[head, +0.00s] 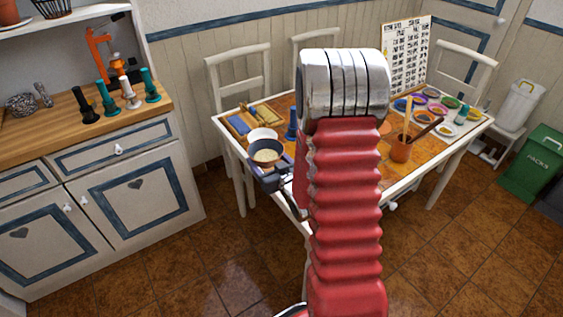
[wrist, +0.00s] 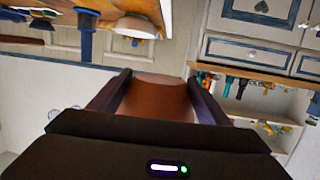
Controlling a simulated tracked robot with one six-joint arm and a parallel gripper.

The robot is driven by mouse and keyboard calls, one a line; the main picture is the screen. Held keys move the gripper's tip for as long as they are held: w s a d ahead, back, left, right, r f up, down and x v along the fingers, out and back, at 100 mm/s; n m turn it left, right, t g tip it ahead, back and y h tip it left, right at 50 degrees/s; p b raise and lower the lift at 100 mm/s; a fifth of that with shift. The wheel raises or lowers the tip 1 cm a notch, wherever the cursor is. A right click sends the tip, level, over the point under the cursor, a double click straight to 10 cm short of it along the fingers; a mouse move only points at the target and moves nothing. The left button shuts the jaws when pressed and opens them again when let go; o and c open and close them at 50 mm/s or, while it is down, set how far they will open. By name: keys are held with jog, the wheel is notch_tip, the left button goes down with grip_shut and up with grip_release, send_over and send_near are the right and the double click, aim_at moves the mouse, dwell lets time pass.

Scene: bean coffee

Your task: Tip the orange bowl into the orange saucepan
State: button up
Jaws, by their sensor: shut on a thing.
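My gripper (head: 267,168) is shut on the orange bowl (head: 266,156), at the table's near left edge in the head view. Pale grains show in the bowl, which looks roughly upright. In the wrist view, the bowl's reddish-brown outside (wrist: 158,97) sits between the two dark fingers of my gripper (wrist: 160,88). I cannot make out the orange saucepan for certain. A bit of orange (head: 384,127) shows just right of my arm, which hides the middle of the table.
A white bowl (head: 262,134) stands on the table behind the held bowl, with a blue grinder (head: 292,125) nearby. An orange-brown pot (head: 401,150) with wooden utensils stands right of my arm. Several coloured dishes fill the far right. White chairs (head: 240,75) stand behind.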

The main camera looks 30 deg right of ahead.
jog(key=w+a+r, duration=0.1)
jog(key=w+a, duration=0.2)
jog(key=a, duration=0.7)
jog(key=w+a+r+n+y, duration=0.1)
jog(key=w+a, duration=0.3)
jog(key=a, duration=0.5)
jog(key=shift+a+r, duration=0.25)
jog(key=shift+a, duration=0.15)
